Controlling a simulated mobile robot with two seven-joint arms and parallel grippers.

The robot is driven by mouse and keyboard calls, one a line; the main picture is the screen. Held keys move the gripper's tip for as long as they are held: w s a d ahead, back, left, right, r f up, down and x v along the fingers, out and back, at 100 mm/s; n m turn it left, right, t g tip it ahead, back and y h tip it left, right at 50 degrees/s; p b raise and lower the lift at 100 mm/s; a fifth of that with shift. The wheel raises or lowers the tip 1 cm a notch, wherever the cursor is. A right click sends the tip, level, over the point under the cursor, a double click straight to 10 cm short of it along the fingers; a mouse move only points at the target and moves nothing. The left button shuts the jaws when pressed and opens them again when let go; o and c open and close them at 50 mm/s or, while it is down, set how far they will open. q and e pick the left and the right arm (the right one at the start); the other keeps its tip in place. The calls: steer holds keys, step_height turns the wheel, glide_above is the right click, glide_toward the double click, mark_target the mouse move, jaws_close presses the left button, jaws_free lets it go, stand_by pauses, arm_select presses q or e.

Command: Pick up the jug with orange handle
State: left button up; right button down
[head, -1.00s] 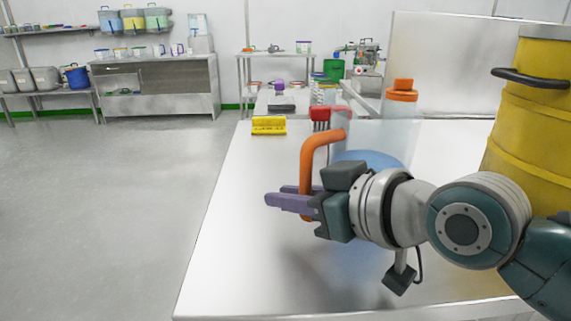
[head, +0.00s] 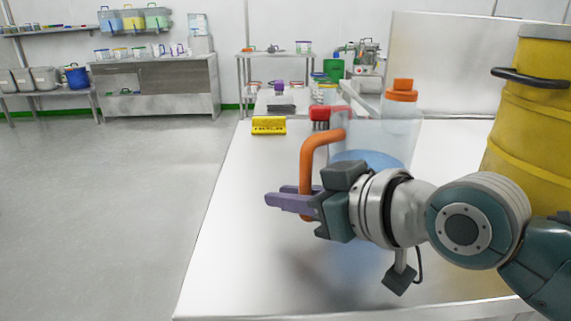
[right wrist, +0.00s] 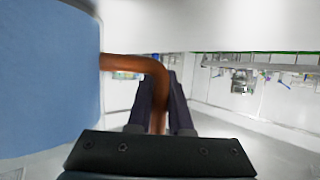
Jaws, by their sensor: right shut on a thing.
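The jug (head: 395,133) is clear, with blue contents and an orange handle (head: 308,160) on its left side. It stands upright at the steel table, partly hidden behind my right arm; I cannot tell whether its base touches the table. My right gripper (head: 290,202) is shut on the lower part of the handle. In the right wrist view, the handle (right wrist: 158,92) runs down between the two dark fingers (right wrist: 170,105), with the blue jug body (right wrist: 48,80) at the left. My left gripper is not in view.
The steel table (head: 230,255) is bare at the front left. A yellow block (head: 268,126) and a red-topped item (head: 322,115) sit behind the jug. An orange-capped bottle (head: 401,103) is close behind it. A large yellow drum (head: 535,120) stands at the right.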

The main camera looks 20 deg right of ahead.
steer(key=shift+r, duration=0.1)
step_height(320, 180, up, 20)
steer(key=p, duration=0.6)
stand_by(0.4)
